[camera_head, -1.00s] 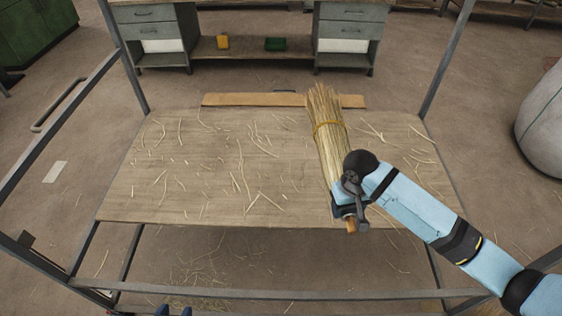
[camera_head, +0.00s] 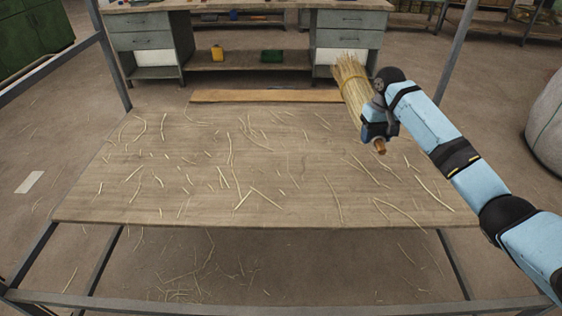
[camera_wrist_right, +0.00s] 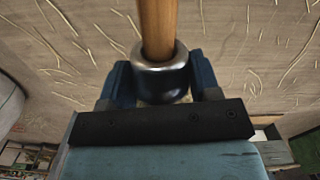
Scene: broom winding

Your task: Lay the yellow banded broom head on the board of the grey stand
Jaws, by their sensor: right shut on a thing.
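The broom head (camera_head: 352,85) is a straw bundle with a yellow band near its middle. My right gripper (camera_head: 378,122) is shut on its handle end, and a wooden stub (camera_head: 380,147) sticks out toward me. The right wrist view shows the stub (camera_wrist_right: 158,25) and a shiny metal collar (camera_wrist_right: 162,78) between the blue fingers. The bundle is held tilted over the back right of the wide wooden board (camera_head: 285,185), its straw tips reaching past the far edge in the picture. The board sits in the grey metal stand (camera_head: 280,302). My left gripper is out of view.
Loose straws lie scattered over the board, which otherwise looks clear. A light brown plank (camera_head: 265,96) runs along its far edge. Grey posts (camera_head: 452,62) rise at the sides. A workbench (camera_head: 250,62) with drawers stands behind, and a pale sack (camera_head: 545,125) is at the right.

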